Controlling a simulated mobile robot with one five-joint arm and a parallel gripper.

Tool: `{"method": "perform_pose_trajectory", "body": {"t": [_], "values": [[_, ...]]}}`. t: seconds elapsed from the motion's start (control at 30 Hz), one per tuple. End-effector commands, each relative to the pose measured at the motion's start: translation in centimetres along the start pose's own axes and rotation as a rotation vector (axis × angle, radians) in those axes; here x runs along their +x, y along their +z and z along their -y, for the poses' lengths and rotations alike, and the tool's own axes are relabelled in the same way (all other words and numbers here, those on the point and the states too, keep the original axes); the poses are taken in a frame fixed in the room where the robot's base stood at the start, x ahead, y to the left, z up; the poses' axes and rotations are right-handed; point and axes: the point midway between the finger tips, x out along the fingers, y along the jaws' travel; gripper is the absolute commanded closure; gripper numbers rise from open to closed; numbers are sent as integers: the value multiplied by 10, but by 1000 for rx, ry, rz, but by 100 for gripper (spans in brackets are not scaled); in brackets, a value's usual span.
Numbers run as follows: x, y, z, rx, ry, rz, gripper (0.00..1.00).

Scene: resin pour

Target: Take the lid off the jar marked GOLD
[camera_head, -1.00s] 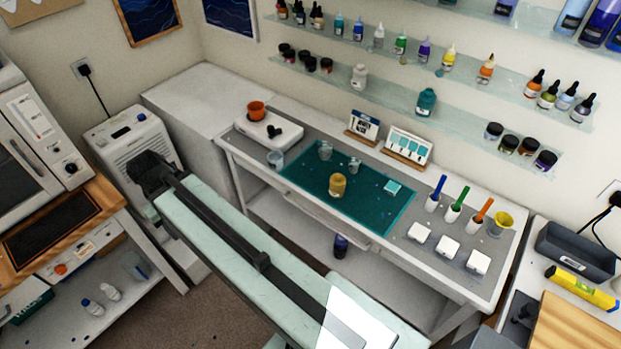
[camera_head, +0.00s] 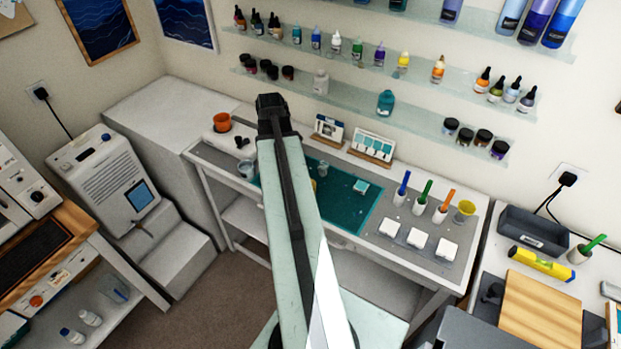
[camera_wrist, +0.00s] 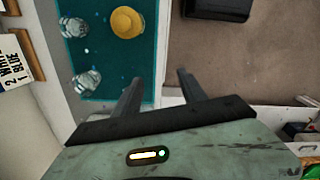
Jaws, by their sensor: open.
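A gold-yellow jar (camera_wrist: 127,22) stands on the teal mat (camera_wrist: 100,50) in the wrist view, seen from above; its round top shows and no label can be read. In the head view my arm hides most of it, and only a sliver of yellow (camera_head: 314,185) shows beside the arm. My gripper (camera_wrist: 160,74) is open and empty, its two dark fingers apart. In the wrist view the jar is beyond the left fingertip, up and to the left, not between the fingers. In the head view my arm hides the gripper.
Two clear cups (camera_wrist: 73,28) (camera_wrist: 87,80) stand near the jar on the mat. Sample cards (camera_head: 372,147) stand behind it. Colored-handled tools in white cups (camera_head: 420,205), white blocks (camera_head: 418,238) and a yellow cup (camera_head: 464,211) are to the right. Glass shelves of bottles hang above.

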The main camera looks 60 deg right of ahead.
Motion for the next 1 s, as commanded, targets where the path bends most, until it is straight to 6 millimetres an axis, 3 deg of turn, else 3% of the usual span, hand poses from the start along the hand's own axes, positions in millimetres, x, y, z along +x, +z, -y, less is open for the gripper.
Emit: {"method": "perform_pose_trajectory", "body": {"t": [0.03, 0.1, 0.23, 0.37, 0.6, 0.77, 1.0], "values": [[-5, 32, -19, -7, 0, 0, 51], [-7, 65, -34, -31, 0, 0, 51], [-8, 96, -47, -59, 0, -1, 51], [-7, 101, -48, -67, 0, 0, 51], [21, 100, -48, -66, 0, 0, 51], [21, 100, -48, -65, 0, 0, 51], [58, 95, -46, -65, 0, 0, 51]]}}
